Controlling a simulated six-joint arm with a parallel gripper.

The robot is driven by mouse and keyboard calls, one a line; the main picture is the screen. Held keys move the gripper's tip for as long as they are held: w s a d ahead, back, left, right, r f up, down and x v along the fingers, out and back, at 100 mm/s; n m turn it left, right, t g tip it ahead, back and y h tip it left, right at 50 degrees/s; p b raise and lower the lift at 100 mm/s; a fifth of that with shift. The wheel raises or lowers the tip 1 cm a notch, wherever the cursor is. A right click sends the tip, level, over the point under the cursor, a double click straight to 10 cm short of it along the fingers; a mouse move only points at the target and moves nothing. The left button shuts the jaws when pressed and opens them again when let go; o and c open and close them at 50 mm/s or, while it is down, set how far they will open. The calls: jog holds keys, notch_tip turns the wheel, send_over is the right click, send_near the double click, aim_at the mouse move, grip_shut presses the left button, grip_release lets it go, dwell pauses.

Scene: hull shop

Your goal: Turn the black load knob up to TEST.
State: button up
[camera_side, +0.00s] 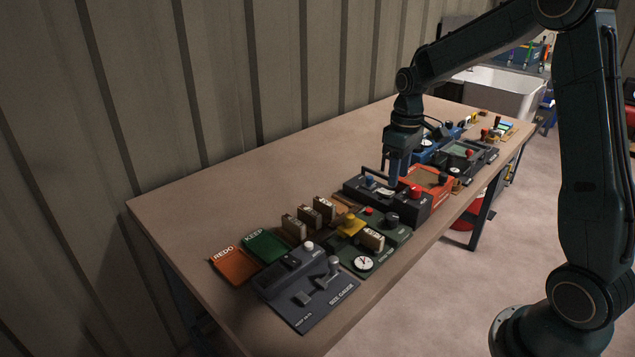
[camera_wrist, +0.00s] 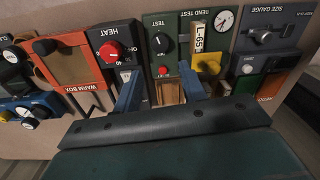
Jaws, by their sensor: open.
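The green bend test panel (camera_wrist: 147,55) carries a black knob (camera_wrist: 160,42) with a white mark, which I take to be the load knob. The mark's setting is too small to read. The knob also shows in the side view (camera_side: 391,219). The panel has a red button (camera_wrist: 162,71), a white dial (camera_wrist: 224,20), a yellow part (camera_wrist: 207,65) and a block marked L-65 (camera_wrist: 198,35). My gripper (camera_wrist: 162,88) is open and empty, its blue fingers apart. In the side view my gripper (camera_side: 394,172) hangs above the black heat unit, short of the knob and apart from it.
The black heat unit (camera_wrist: 122,42) with a red knob (camera_wrist: 109,52) and a handle adjoins the panel. The orange warm box (camera_wrist: 72,62) lies beyond it. The grey size gauge (camera_wrist: 268,32) is on the other side. Several labelled blocks (camera_side: 308,217) stand behind. The table's wall side is clear.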

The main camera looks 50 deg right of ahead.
aim_at(392, 216)
jog(key=f, duration=1.2)
jog(key=shift+a, duration=0.2)
jog(key=c, duration=0.7)
jog(key=shift+m, duration=1.7)
jog(key=o, duration=0.7)
